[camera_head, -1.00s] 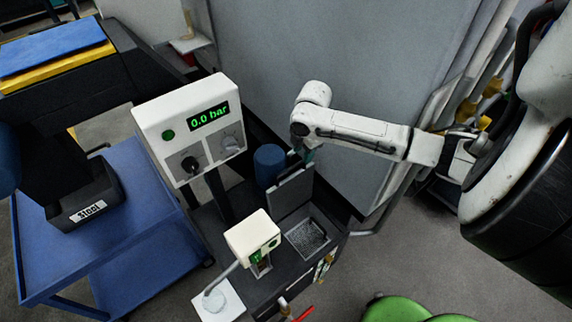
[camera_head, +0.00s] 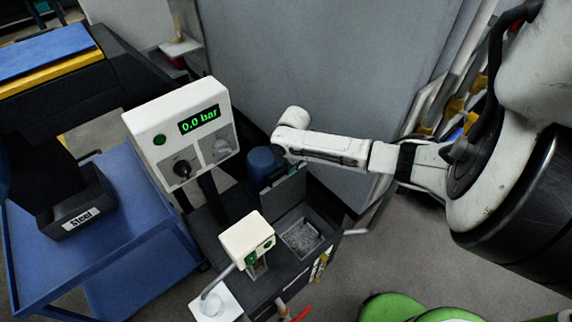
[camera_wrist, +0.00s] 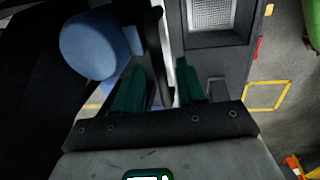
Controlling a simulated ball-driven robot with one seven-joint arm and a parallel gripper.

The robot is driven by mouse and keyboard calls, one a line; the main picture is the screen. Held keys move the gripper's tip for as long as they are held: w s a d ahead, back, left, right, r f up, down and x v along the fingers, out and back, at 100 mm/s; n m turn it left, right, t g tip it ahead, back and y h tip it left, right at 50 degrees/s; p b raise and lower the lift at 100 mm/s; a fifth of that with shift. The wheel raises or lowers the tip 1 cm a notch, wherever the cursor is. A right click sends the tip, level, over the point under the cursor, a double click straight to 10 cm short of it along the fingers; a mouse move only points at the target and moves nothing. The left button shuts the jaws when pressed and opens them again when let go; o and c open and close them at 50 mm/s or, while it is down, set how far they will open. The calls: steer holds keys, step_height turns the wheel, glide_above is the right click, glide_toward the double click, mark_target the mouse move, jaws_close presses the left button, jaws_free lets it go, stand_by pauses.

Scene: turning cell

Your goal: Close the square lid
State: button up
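The square lid (camera_head: 284,190) is a flat dark grey plate. It stands upright, open, along the back edge of a square opening (camera_head: 302,238) with speckled grey contents in the head view. The opening also shows at the top of the wrist view (camera_wrist: 211,14). My gripper (camera_wrist: 160,64) has two teal fingers, clearly apart. A pale, narrow upright edge, probably the lid seen edge-on, shows in the gap between them; I cannot tell whether either finger touches it. In the head view the fingers are mostly hidden at the lid's top edge.
A blue cylinder (camera_head: 263,165) stands close behind the lid, and left of my fingers in the wrist view (camera_wrist: 92,45). A white panel reading 0.0 bar (camera_head: 183,135) and a small white device (camera_head: 247,238) stand to the left. A large grey cabinet wall (camera_head: 330,80) rises behind.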

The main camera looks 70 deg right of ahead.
jaws_close()
stand_by(0.4)
stand_by(0.4)
